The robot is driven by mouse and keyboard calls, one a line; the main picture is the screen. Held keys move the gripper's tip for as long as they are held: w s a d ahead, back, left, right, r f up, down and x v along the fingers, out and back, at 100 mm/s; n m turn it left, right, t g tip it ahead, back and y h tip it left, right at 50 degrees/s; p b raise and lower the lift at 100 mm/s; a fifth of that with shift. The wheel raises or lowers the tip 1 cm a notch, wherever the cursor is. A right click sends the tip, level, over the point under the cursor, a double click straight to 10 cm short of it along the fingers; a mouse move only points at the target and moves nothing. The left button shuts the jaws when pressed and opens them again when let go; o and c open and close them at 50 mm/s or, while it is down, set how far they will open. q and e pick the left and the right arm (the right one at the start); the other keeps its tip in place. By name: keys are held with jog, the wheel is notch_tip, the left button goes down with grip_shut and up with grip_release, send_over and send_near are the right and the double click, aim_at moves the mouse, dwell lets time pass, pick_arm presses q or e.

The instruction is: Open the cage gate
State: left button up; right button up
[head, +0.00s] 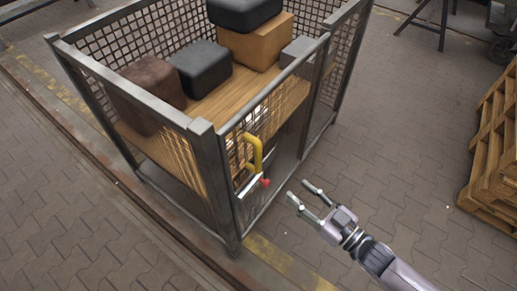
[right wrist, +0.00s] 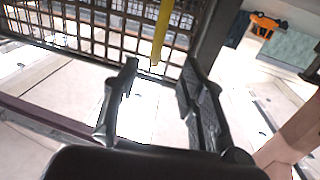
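The cage (head: 205,150) is a grey metal frame with mesh walls and a wooden floor. Its gate (head: 290,103) is the mesh panel on the side facing my right gripper; it looks closed, in line with the corner post. A yellow handle (head: 257,150) with a red-tipped latch (head: 265,182) sits on the gate near that post. My right gripper (head: 298,190) is open and empty, to the right of the handle and apart from it. In the right wrist view the yellow handle (right wrist: 161,32) stands beyond the open fingertips (right wrist: 159,66). My left gripper is not in view.
Inside the cage are a brown block (head: 150,88), dark cases (head: 202,68) and a tan box (head: 258,42). Wooden pallets (head: 492,150) are stacked at the right edge. The paved floor (head: 400,125) between cage and pallets is clear. A rail (head: 75,150) runs along the cage's left.

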aim_at(258, 157)
jog(key=p+x, duration=0.1)
jog(key=x, duration=1.4)
jog(key=shift+w+a, duration=0.25)
jog(key=shift+w, duration=0.05)
jog(key=shift+w+a, duration=0.25)
jog(key=shift+w, duration=0.05)
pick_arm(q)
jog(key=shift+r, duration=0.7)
pick_arm(e)
jog(key=shift+c, duration=0.6)
jog(key=shift+f, duration=0.1)
grip_shut()
